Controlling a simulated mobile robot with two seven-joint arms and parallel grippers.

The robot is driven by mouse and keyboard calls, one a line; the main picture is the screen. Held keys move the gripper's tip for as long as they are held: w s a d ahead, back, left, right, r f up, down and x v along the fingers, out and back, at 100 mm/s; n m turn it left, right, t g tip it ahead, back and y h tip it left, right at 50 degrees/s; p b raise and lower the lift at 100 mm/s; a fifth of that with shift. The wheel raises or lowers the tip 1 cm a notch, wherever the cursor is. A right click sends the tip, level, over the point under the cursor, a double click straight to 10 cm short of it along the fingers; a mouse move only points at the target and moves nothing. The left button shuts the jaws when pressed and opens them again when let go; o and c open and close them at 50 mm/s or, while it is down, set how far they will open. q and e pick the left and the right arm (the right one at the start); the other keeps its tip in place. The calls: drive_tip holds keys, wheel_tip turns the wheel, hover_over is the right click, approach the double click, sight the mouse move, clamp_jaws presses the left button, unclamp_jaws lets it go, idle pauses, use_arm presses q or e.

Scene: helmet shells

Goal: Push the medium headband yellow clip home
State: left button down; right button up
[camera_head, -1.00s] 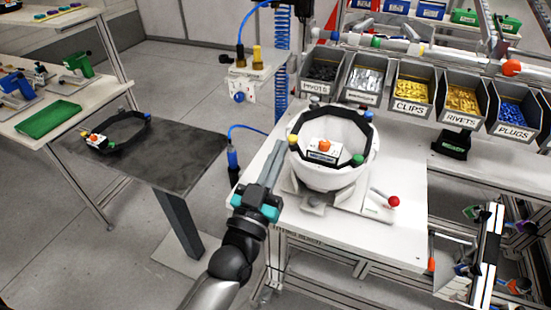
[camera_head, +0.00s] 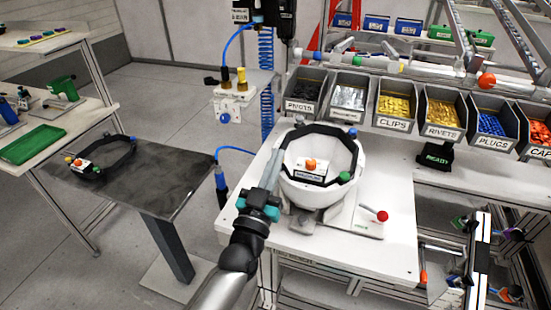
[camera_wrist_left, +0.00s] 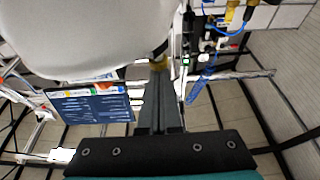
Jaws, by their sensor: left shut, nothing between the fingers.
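A white helmet shell (camera_head: 318,190) sits on a fixture on the white bench, with a black headband (camera_head: 322,131) inside its rim. The headband carries a white block with an orange knob (camera_head: 311,164) and a green clip (camera_head: 345,176). My left gripper (camera_head: 277,158) has its fingers together and empty, with the tips at the left side of the shell rim. In the left wrist view the finger tips (camera_wrist_left: 159,75) point at a yellow clip (camera_wrist_left: 158,63) beside the white shell (camera_wrist_left: 75,40). I cannot tell whether they touch it. The clip is not distinguishable in the head view.
Another black headband (camera_head: 124,150) lies on the dark table (camera_head: 160,185) at left. A red-knobbed lever (camera_head: 382,216) stands right of the shell. Labelled bins, including clips (camera_head: 393,108), line the back. A black hanging tool (camera_head: 278,15) shows at the top.

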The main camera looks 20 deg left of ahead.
use_arm(q)
wheel_tip(320, 180, down, 3)
drive_tip(key=shift+r+b, duration=0.2)
drive_tip(key=shift+b, duration=0.45)
use_arm(e)
drive_tip(key=shift+f, duration=0.65)
use_arm(q)
drive_tip(key=shift+s+f, duration=0.1)
use_arm(e)
drive_tip(key=shift+r, duration=0.15)
use_arm(q)
wheel_tip(320, 180, up, 6)
drive_tip(key=p, duration=0.4)
drive_tip(key=b+v, duration=0.1)
drive_tip(key=v, duration=0.9)
drive_tip(key=shift+f+b, duration=0.3)
drive_tip(key=shift+b, duration=0.1)
use_arm(e)
drive_tip(key=shift+s+d+r, duration=0.15)
drive_tip(key=shift+s+r, duration=0.2)
drive_tip(key=shift+r, duration=0.15)
drive_tip(key=shift+s+d+r, duration=0.15)
drive_tip(key=shift+s+r, duration=0.15)
drive_tip(key=shift+r, duration=0.2)
